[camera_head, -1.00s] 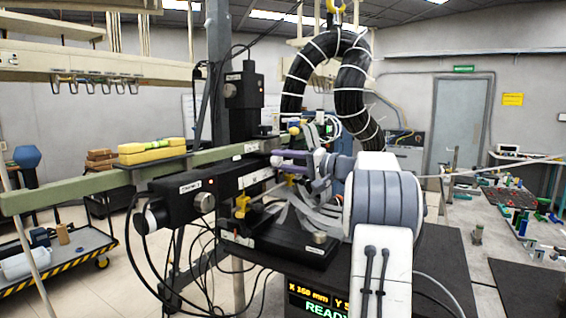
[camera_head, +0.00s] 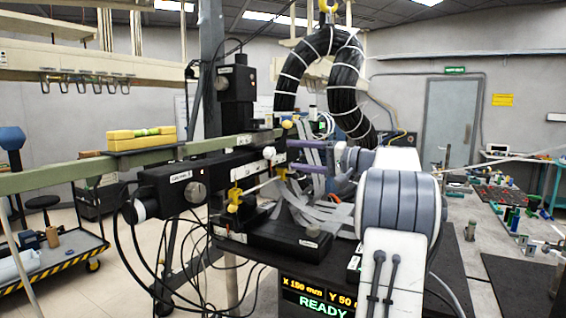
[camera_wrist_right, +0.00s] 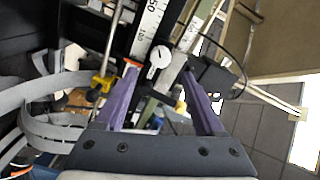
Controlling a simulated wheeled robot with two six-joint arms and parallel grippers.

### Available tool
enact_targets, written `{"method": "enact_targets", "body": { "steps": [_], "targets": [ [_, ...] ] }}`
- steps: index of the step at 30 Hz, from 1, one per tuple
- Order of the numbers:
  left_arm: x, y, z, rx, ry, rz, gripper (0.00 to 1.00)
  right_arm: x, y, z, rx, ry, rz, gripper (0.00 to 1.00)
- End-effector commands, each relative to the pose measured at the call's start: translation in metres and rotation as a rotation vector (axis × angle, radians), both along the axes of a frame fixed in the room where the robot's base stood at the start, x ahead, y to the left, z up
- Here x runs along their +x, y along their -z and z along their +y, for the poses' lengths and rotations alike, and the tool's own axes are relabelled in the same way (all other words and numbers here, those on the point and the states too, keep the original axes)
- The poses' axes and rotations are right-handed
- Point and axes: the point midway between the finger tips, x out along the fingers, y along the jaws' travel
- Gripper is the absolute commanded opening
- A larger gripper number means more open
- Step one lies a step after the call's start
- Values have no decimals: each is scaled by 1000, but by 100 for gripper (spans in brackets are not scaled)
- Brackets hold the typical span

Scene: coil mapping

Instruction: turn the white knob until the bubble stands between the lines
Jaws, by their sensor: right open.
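The white knob (camera_head: 268,152) is a small round knob on the black stage, just left of my right fingertips in the head view. My right gripper (camera_head: 289,156) has purple fingers, open and empty, pointing left toward the knob. In the right wrist view the white knob (camera_wrist_right: 160,56) shows a dark mark and appears between and beyond the open fingertips (camera_wrist_right: 159,73); I see no contact. The yellow level (camera_head: 140,138) lies on the long green beam (camera_head: 60,178), with a greenish vial on top. Its bubble and lines are too small to read. My left gripper is not in view.
A lit display (camera_head: 315,300) reads READY. A white scale strip (camera_wrist_right: 150,22) runs beside the knob. Black cables hang under the stage.

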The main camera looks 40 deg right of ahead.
Motion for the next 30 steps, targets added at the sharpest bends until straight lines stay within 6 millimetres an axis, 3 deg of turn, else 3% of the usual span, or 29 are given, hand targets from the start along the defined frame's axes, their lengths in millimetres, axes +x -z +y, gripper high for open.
{"method": "enact_targets", "body": {
  "steps": [3, 9, 26, 30],
  "targets": [
    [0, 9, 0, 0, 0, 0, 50, -19, 2, -8, 0, 3, 0, 71],
    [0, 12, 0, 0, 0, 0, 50, -32, 1, -13, -1, 1, 2, 71],
    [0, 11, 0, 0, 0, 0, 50, -32, 0, -13, 0, -1, 2, 71],
    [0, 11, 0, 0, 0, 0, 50, -20, 17, 0, 15, -10, 61, 71]
  ]
}}
